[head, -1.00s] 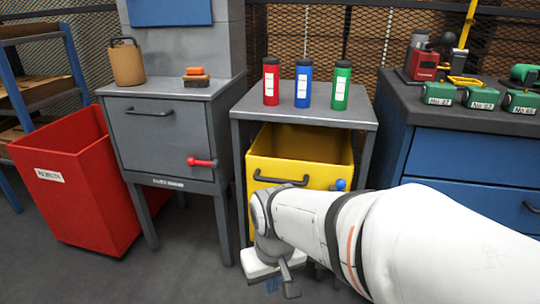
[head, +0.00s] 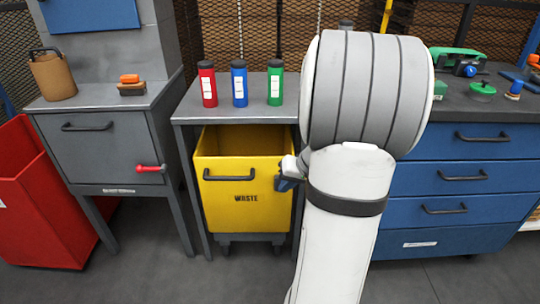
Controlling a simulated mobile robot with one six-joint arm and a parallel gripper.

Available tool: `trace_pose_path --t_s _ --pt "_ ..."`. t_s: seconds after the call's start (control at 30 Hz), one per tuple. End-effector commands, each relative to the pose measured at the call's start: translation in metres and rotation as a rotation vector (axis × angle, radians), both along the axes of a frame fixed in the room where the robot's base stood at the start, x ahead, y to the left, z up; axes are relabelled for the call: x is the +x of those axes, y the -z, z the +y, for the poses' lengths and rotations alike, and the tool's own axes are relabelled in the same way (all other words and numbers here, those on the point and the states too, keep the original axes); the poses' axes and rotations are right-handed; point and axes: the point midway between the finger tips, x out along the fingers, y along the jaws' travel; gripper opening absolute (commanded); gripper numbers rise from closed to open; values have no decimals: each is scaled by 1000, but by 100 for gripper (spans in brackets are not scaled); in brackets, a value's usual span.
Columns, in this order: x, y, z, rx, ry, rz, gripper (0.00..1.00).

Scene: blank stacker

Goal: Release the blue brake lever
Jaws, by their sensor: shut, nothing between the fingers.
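The yellow waste bin (head: 243,214) stands under the grey table, its dark handle on the front. My gripper (head: 284,184) is at the right side of the bin's front, near the upper right corner, and looks shut and empty. Dark blue shows at the gripper, but I cannot tell whether any of it is the blue brake lever. The lever is otherwise hidden behind my gripper and arm. I cannot tell whether the gripper touches the bin or the lever.
Red, blue and green bottles (head: 239,84) stand on the grey table (head: 205,112) above the bin. A grey cabinet (head: 105,150) with a red lever (head: 150,168) is at left, beside a red bin (head: 35,215). Blue drawers (head: 450,180) stand at right. Front floor is clear.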

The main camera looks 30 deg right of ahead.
Motion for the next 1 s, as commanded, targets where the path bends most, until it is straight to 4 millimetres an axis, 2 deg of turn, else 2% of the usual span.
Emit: trace_pose_path --t_s 0.03,0.1,0.2,0.3,0.4,0.53,0.93,1.0 --pt "-3 -9 -31 2 56 -28 0" --pt "-7 -10 -62 -7 108 -66 0" --pt "-14 -11 -96 -23 161 -104 0" --pt "-18 -9 -113 -33 189 -125 0" --pt "-18 -4 -119 -37 198 -131 0" --pt "-7 11 -117 -37 195 -132 0" --pt "44 77 -108 -36 195 -130 0" --pt "53 70 -98 -40 190 -133 0"
